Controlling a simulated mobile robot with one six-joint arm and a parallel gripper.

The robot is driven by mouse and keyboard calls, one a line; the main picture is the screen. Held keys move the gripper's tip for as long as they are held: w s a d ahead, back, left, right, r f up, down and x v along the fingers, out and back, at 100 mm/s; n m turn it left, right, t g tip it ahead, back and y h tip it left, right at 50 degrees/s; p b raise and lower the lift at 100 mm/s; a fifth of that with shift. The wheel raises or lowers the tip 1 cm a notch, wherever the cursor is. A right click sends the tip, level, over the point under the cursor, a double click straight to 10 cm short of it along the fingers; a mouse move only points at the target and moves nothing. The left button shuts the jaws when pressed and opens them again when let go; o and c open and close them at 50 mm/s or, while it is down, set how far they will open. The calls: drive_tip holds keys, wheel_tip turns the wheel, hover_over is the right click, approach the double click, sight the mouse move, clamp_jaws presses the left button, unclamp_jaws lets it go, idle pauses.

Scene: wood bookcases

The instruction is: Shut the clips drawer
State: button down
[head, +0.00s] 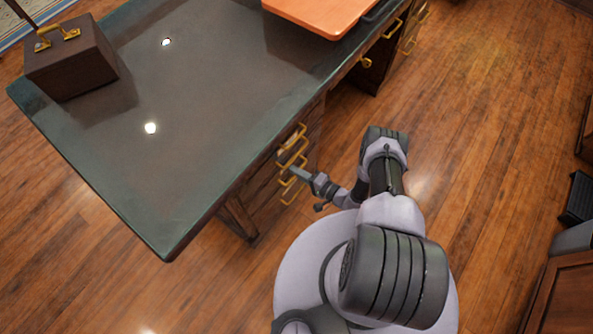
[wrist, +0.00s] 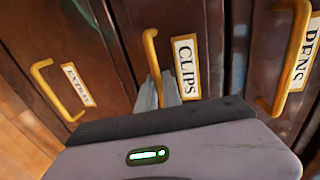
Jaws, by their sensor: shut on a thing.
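The clips drawer (wrist: 190,20) has a dark wood front, a brass bar handle (wrist: 150,50) and a white label reading CLIPS (wrist: 187,68). In the wrist view my gripper (wrist: 160,92) has its grey fingers at the lower end of this handle and is shut on it. The fingers hide that end of the handle. In the head view my gripper (head: 294,171) reaches the drawer handles on the desk's side. I cannot tell how far the clips drawer stands out.
A drawer labelled EXTRAS (wrist: 76,85) is to the left and one labelled PENS (wrist: 305,55) to the right in the wrist view. The desk (head: 180,130) overhangs the drawers. A dark box (head: 75,58) and an orange board (head: 335,10) rest on it.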

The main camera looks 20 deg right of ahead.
drive_tip(key=shift+r, duration=0.1)
drive_tip(key=c, duration=1.5)
unclamp_jaws()
drive_tip(key=shift+s+d, duration=0.1)
drive_tip(key=p+v, duration=0.5)
drive_tip(key=v, duration=1.2)
drive_tip(key=shift+s, duration=0.1)
